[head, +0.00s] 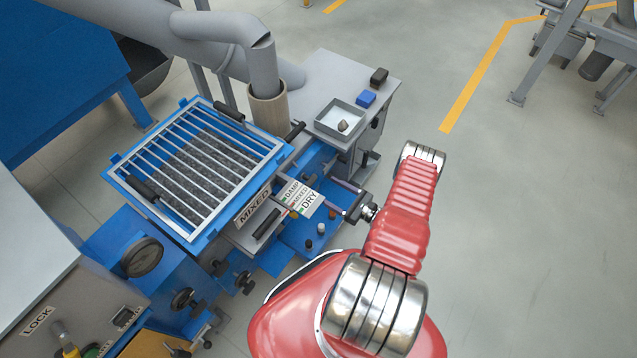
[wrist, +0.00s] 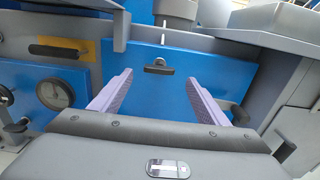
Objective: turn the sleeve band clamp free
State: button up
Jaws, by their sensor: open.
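The tan sleeve (head: 268,106) sits around the lower end of the grey pipe, behind the blue barred grate. A dark handle (head: 294,131) shows just below it; I cannot tell whether it belongs to the band clamp. In the wrist view a black T-shaped handle (wrist: 158,69) stands in front of a blue panel, below a grey cylinder (wrist: 175,9). My gripper (head: 335,192) is to the right of the grate, near the label cards. Its two lavender fingers (wrist: 159,79) are wide apart and empty, with the T-handle between and beyond their tips in the picture.
The barred grate (head: 119,164) and its MIXED plate (head: 254,205) lie left of my gripper. A grey bench (head: 345,67) behind carries a tray (head: 322,119) with a small lump, plus a blue block (head: 366,99). Open floor lies right.

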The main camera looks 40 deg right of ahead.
aim_at(309, 180)
jog(key=x, duration=0.6)
jog(key=shift+w+a, duration=0.1)
jog(key=shift+c, duration=0.4)
